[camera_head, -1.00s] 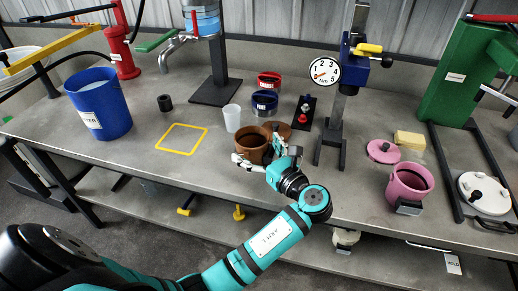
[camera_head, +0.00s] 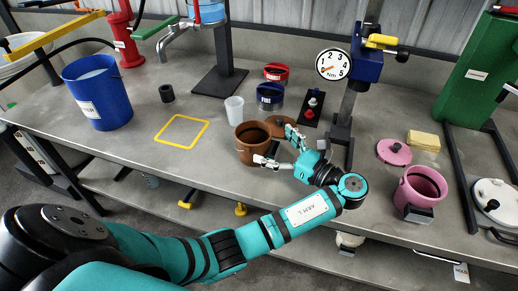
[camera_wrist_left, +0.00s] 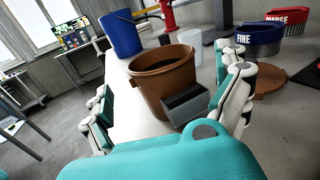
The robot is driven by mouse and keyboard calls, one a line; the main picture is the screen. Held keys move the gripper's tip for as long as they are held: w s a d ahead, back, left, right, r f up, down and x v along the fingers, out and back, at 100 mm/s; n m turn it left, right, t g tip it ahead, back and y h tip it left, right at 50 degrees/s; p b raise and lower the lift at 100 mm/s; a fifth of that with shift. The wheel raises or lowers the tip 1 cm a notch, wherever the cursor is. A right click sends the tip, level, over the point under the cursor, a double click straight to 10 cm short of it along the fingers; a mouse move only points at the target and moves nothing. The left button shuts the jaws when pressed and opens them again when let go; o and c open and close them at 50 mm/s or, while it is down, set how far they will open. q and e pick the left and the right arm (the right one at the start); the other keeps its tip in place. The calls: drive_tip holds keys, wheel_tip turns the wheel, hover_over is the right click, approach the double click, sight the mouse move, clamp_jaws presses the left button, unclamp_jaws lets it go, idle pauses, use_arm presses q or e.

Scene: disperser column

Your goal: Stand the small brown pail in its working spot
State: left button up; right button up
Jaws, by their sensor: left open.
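The small brown pail (camera_head: 249,151) stands upright on the bench, left of the blue-headed column (camera_head: 346,110). My left gripper (camera_head: 280,148) is open just right of the pail in the head view, its fingers pointing toward it. In the left wrist view the pail (camera_wrist_left: 160,82) shows between the spread fingers of the left gripper (camera_wrist_left: 168,90), with a grey block-shaped grip (camera_wrist_left: 186,104) on its near side. Whether a finger touches the pail cannot be told. A yellow square outline (camera_head: 160,141) on the bench left of the pail is empty. My right gripper is out of view.
A translucent cup (camera_head: 234,110), a brown lid (camera_head: 279,123) and red and blue labelled tubs (camera_head: 269,96) stand close behind the pail. A blue bucket (camera_head: 103,100) is at left. A pink pot (camera_head: 415,188) and pink lid (camera_head: 393,152) are at right.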

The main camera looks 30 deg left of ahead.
sight(242, 126)
use_arm(q)
drive_tip(key=a, duration=0.6)
drive_tip(key=shift+w+a, duration=0.15)
drive_tip(key=shift+w, duration=0.25)
drive_tip(key=shift+r, duration=0.1)
drive_tip(key=c, duration=1.4)
